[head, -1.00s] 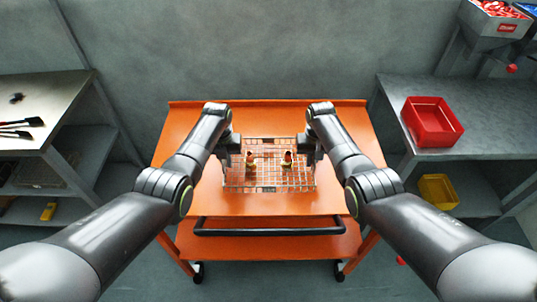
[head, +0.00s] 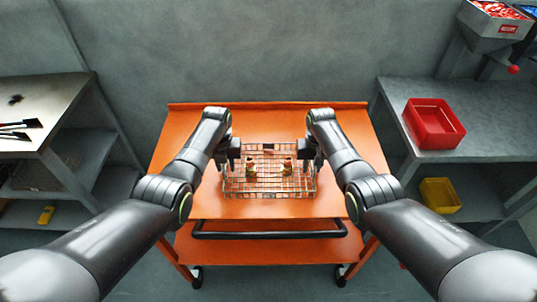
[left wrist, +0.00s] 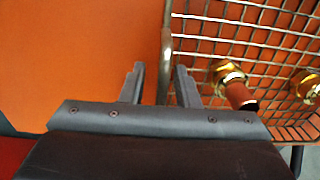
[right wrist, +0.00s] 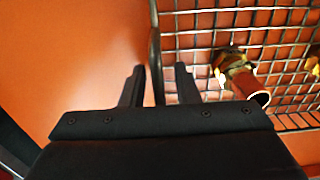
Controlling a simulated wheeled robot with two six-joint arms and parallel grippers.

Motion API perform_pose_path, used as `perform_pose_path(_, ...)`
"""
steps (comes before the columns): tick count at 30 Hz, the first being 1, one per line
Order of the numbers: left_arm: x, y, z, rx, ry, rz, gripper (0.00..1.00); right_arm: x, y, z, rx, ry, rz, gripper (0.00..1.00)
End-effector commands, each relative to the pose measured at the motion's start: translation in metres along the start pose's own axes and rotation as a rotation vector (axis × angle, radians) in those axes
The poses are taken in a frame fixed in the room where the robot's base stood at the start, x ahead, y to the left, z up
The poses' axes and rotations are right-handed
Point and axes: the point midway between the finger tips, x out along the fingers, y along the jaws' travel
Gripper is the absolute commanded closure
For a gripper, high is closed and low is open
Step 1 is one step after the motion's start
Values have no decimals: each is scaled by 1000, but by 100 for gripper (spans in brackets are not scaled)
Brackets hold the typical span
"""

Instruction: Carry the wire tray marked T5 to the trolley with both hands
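The wire tray (head: 240,190) appears to rest on the orange trolley's top (head: 185,165). Its small tags are too small to read.
The trolley's black handle (head: 268,234) is at its near edge. A grey bench with a red bin (head: 433,123) and a yellow bin (head: 439,195) stands at right. A metal table with black-handled tools (head: 20,126) is at left. The trolley top is clear beyond the tray.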

Motion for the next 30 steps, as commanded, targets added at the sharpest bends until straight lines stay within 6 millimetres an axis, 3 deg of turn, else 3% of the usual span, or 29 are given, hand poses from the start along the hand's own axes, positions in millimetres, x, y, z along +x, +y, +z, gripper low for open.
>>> perform_pose_path(6,-25,0,0,-1,-4,0,72,0,-1,0,-1,0,-1,72)
perform_pose_path(18,-98,1,0,-2,-3,2,72,0,-1,0,-1,0,-1,72)
perform_pose_path(25,-113,1,0,-2,1,2,72,-2,-1,0,-1,1,-1,72)
perform_pose_path(30,-114,1,-1,-2,2,2,72,-14,-1,-1,0,4,-2,72)
